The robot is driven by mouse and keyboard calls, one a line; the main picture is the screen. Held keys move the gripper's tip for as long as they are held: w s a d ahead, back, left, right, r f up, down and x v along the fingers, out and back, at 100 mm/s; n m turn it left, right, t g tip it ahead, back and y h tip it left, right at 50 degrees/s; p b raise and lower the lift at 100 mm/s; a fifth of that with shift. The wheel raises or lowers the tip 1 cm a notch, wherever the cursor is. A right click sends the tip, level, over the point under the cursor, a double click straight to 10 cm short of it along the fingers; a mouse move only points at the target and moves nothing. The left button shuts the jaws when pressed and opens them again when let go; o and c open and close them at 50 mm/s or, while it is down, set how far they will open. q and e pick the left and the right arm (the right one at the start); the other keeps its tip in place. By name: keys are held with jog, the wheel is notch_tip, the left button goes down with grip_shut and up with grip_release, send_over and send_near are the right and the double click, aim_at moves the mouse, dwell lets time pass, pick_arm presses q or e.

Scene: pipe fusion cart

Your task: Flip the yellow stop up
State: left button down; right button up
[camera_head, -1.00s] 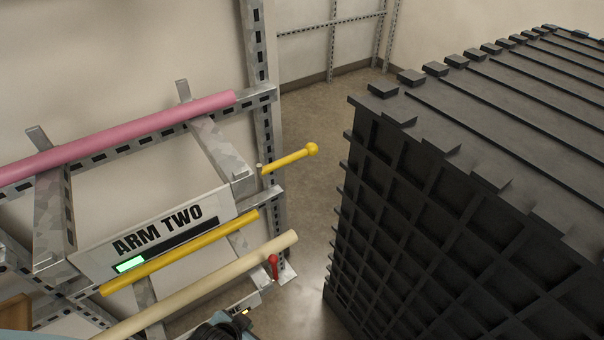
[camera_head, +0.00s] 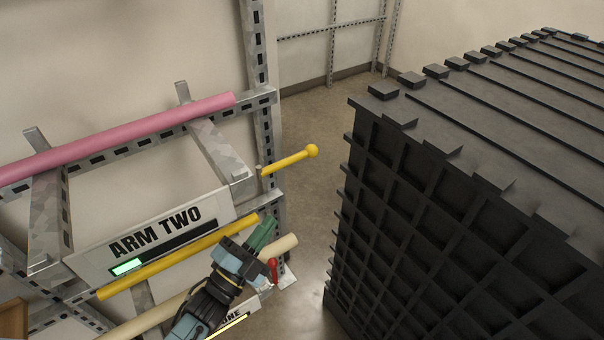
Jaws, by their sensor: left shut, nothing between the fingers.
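The yellow stop (camera_head: 290,161) is a short rod with a ball end. It sticks out to the right from the end of the upper rack arm, tilted slightly up toward its ball. My left gripper (camera_head: 267,226) is shut and empty, its green fingers pointing up and right. It is below the stop and apart from it in the picture, in front of the cream pipe and near the end of the yellow pipe. My right gripper is not in view.
A yellow pipe (camera_head: 180,258) lies beside the ARM TWO panel (camera_head: 150,243), with a cream pipe (camera_head: 160,315) below and a pink pipe (camera_head: 120,138) above. A red lever (camera_head: 273,268) is near my gripper. A large black ribbed crate (camera_head: 420,200) fills the right; bare floor lies between.

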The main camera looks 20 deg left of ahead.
aim_at(288, 161)
pick_arm(q)
jog(key=s+d+r+m+h, duration=0.2)
jog(key=s+r+m+h, duration=0.2)
jog(key=m+h, duration=0.5)
jog(key=shift+s+d+r+g, duration=0.15)
jog(key=shift+r+g, duration=0.05)
jog(key=shift+g, duration=0.1)
jog(key=w+a+p+x, duration=0.1)
jog(key=a+p+x, duration=0.1)
jog(key=x, duration=1.1)
jog(key=shift+w+p, duration=0.3)
jog(key=shift+p, duration=0.25)
jog(key=shift+a, duration=0.15)
